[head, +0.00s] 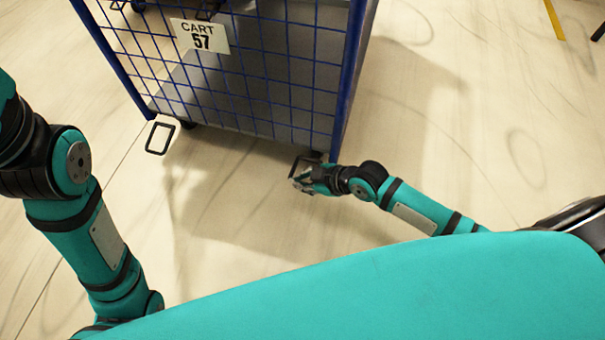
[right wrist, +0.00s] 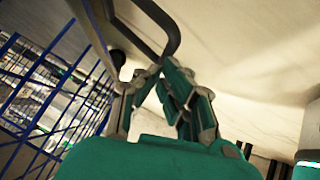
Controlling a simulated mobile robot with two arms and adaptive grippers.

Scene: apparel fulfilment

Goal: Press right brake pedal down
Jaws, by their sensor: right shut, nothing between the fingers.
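The right brake pedal (head: 292,166) is a dark rectangular loop at the lower right corner of the blue mesh cart (head: 345,75). In the right wrist view the pedal (right wrist: 172,38) shows large at the top, just beyond my fingertips. My right gripper (head: 302,183) is shut and empty, low beside the pedal and partly covering it in the head view. In the right wrist view its fingertips (right wrist: 155,72) are close under the loop; whether they touch it I cannot tell. My left arm shows at the left, but its gripper is out of frame.
A second, similar pedal loop (head: 160,138) sticks out at the cart's lower left corner. A dark caster (right wrist: 117,58) is beside the right pedal. The cart carries a "CART 57" sign (head: 200,36).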

